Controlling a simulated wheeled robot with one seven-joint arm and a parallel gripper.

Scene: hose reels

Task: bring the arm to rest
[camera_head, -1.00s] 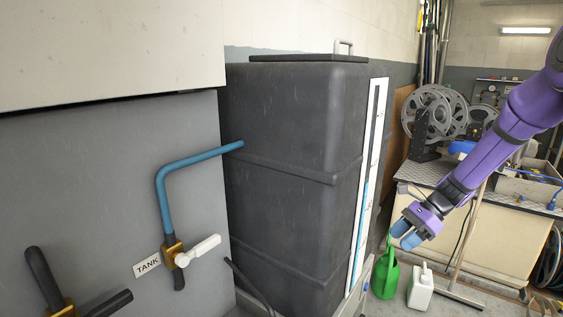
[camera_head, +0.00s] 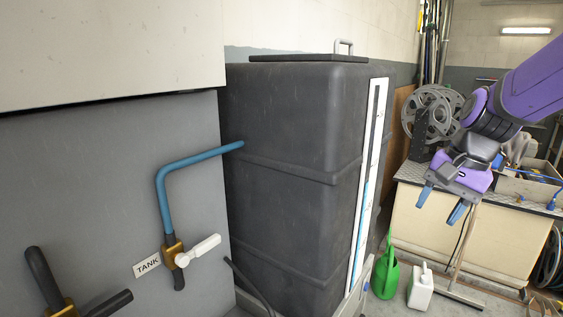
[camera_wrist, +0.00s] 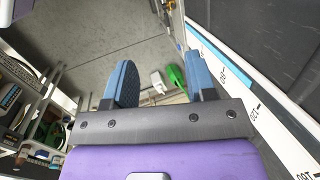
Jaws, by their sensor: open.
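My purple arm comes in from the right in the head view. My gripper (camera_head: 441,204) is open and empty, its two blue fingers apart and pointing down in front of the workbench.
A dark tank (camera_head: 290,170) with a level strip stands at the centre. A valve with a white handle (camera_head: 198,250) is at the left. A green watering can (camera_head: 385,272) and a white jug (camera_head: 421,288) stand on the floor. The workbench (camera_head: 465,238) holds hose reels (camera_head: 432,110).

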